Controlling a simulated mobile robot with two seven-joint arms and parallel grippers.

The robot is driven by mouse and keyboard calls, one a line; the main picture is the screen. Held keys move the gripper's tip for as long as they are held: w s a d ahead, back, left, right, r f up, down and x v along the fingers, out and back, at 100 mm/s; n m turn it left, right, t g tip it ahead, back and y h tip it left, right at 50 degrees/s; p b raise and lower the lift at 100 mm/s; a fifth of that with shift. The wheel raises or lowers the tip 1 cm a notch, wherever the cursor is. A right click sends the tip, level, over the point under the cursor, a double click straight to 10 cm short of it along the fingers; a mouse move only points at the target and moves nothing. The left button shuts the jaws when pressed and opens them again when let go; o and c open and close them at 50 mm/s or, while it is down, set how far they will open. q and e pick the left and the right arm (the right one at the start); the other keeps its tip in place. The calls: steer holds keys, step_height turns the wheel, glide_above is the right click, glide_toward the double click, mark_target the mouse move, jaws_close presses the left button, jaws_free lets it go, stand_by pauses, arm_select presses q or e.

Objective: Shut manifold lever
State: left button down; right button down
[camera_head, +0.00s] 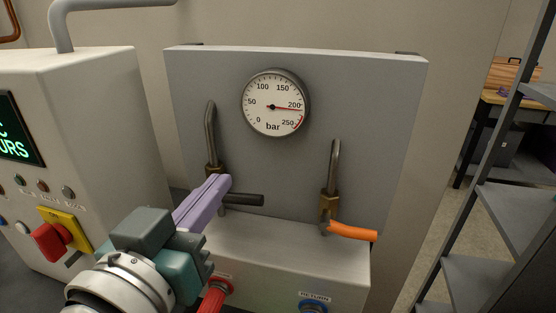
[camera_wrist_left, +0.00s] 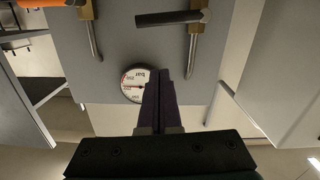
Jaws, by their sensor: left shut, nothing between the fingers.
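Two levers sit on pipe valves in front of a grey panel (camera_head: 330,100); I cannot tell which one the task names. The black-handled lever (camera_head: 246,200) on the left valve points right, roughly level. The orange-handled lever (camera_head: 353,232) on the right valve also points right, tilted slightly down. In the left wrist view, turned over, the black handle (camera_wrist_left: 168,18) and the orange handle (camera_wrist_left: 38,3) show at the top. My left gripper (camera_head: 225,180), with purple fingers, is shut and empty. Its tips overlap the left valve just above the black handle; contact cannot be told. My right gripper is not in view.
A round pressure gauge (camera_head: 275,103) reads a little above 200 bar. A control cabinet (camera_head: 95,80) with a red knob (camera_head: 51,241) stands left. Red (camera_head: 217,291) and blue (camera_head: 313,307) fittings sit low in front. A metal shelf rack (camera_head: 480,220) stands right.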

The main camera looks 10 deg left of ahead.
mark_target(243, 202)
arm_select(q)
steer(key=shift+w+d+f+b, duration=0.15)
steer(key=shift+w+f+b, duration=0.05)
steer(key=shift+w+f, duration=0.85)
steer(key=shift+w+d+f+b, duration=0.1)
steer(key=shift+w+f+b, duration=0.1)
steer(key=shift+w+f, duration=0.8)
steer(key=shift+s, duration=0.1)
steer(key=shift+d+f+m+b, duration=0.15)
steer(key=shift+f+m+b, duration=0.25)
steer(key=shift+f, duration=0.6)
